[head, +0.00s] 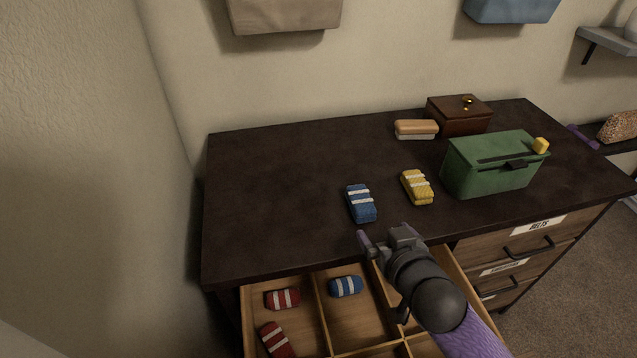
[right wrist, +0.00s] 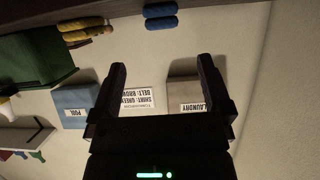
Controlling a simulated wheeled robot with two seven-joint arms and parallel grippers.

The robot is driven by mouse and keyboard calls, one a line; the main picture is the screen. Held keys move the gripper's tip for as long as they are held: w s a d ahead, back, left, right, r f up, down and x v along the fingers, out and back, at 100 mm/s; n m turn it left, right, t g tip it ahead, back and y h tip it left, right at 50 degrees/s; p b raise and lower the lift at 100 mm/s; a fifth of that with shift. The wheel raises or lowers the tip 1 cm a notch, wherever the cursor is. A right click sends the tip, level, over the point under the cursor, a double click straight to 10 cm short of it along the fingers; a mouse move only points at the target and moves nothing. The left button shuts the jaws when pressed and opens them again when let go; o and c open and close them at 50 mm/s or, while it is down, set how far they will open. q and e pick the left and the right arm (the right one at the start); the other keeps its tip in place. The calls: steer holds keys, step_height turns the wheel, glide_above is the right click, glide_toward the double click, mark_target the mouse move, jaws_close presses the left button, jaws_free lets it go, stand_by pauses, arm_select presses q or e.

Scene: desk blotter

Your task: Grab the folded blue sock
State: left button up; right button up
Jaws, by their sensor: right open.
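A folded blue sock with white bands (head: 361,204) lies on the dark desk (head: 275,190), near its front edge. A second blue sock with white bands (head: 345,286) lies in a compartment of the open drawer (head: 321,310) below. My right gripper (head: 383,240) is over the desk's front edge, just in front of the blue sock on the desk and apart from it. It is open and empty. In the right wrist view its two fingers (right wrist: 162,68) stand wide apart, with a blue sock (right wrist: 166,18) at the top, beyond them. My left gripper is out of view.
A folded yellow sock (head: 417,187) lies right of the blue one. Red socks (head: 282,299) lie in the drawer. The desk's left side is clear.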

mark_target(367, 218)
steer(key=b+x, duration=0.2)
steer(key=x, duration=0.2)
steer(key=f+b+x, duration=0.1)
steer(key=b+x, duration=0.2)
steer(key=x, duration=0.2)
steer(key=shift+s+b, duration=0.15)
steer(key=shift+b, duration=0.15)
steer(key=shift+w+a, duration=0.1)
steer(key=shift+w, duration=0.25)
steer(key=shift+r, duration=0.1)
steer(key=c, duration=1.1)
steer(key=shift+c, duration=0.6)
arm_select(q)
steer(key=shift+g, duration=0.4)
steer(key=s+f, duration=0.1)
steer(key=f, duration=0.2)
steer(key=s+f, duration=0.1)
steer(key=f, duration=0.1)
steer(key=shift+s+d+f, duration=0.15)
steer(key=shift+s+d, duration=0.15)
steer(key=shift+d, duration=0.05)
arm_select(e)
steer(key=shift+r, duration=0.1)
